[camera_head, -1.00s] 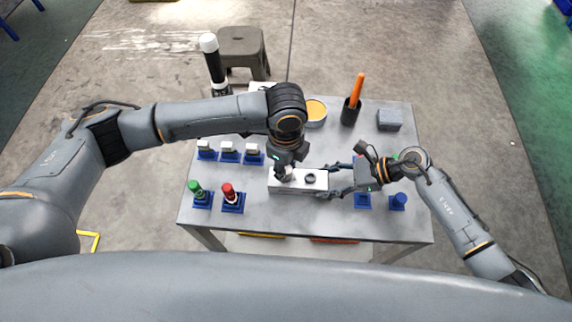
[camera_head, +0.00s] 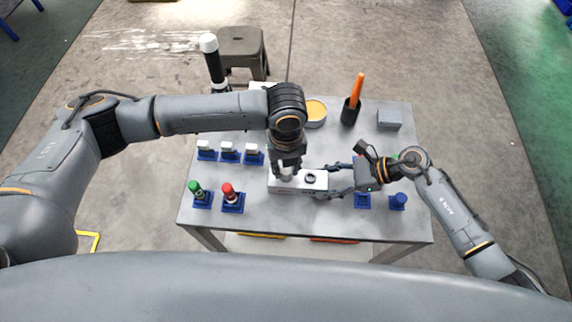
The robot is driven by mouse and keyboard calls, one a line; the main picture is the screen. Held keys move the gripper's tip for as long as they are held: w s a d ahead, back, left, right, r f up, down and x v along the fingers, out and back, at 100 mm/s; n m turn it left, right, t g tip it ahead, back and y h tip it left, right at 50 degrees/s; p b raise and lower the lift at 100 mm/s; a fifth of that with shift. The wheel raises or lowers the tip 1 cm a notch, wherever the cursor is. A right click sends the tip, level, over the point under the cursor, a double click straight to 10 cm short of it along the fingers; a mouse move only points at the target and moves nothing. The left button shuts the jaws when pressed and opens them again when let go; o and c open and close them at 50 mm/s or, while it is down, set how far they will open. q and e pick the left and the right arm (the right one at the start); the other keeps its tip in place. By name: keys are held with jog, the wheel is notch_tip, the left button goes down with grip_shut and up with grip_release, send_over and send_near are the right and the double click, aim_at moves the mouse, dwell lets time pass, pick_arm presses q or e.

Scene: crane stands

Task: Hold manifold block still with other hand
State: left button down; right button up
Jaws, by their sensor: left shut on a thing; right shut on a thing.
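The manifold block (camera_head: 313,188) is a white box with a dark round port on top, lying on the middle of the grey table. My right gripper (camera_head: 321,183) comes in from the right and is shut on the block's right end. My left gripper (camera_head: 286,168) points down over the block's left end, shut on a small pale part (camera_head: 286,171). The gripper hides most of this part, and I cannot tell how deep it sits in the block.
Blue stands hold white-topped parts (camera_head: 228,150) at back left, and green (camera_head: 195,187) and red (camera_head: 228,190) ones at front left. More blue stands (camera_head: 397,202) are at right. A yellow-topped tub (camera_head: 316,112), an orange-handled tool in a cup (camera_head: 357,92) and a grey block (camera_head: 389,120) stand behind.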

pick_arm(q)
jog(key=c, duration=1)
grip_release()
jog(key=shift+c, duration=0.5)
